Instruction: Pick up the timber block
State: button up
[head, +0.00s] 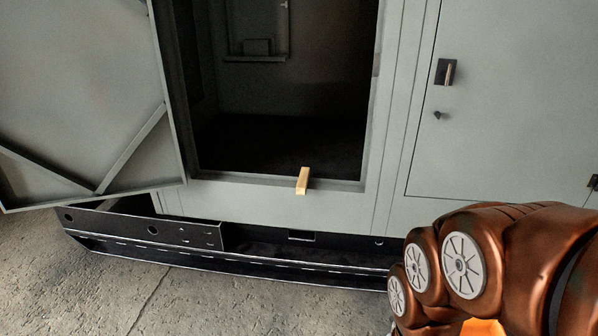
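The timber block (302,181) is a small, pale, light-brown piece. It lies on the lower sill of the open enclosure doorway, right of the middle of the opening. Its near end juts out past the front edge of the sill. Nothing is touching it from above, and its far end sits at the dark opening. My gripper does not show in the head view; only copper-coloured links of my arm show at the lower right, well apart from the block.
The grey enclosure's open door (85,95) stands at the left. A shut door (510,110) with a black handle (445,72) is at the right. A black base rail (240,257) runs below the sill. Concrete floor (120,300) lies clear in front.

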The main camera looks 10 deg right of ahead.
aim_at(301, 186)
jog(key=u, duration=0.65)
jog(key=k, duration=1.05)
jog(key=u, duration=1.45)
jog(key=i, duration=3.45)
jog(key=z, duration=0.85)
jog(key=i, duration=1.1)
jog(key=z, duration=2.05)
jog(key=i, duration=1.4)
jog(key=z, duration=0.7)
jog(key=i, duration=0.8)
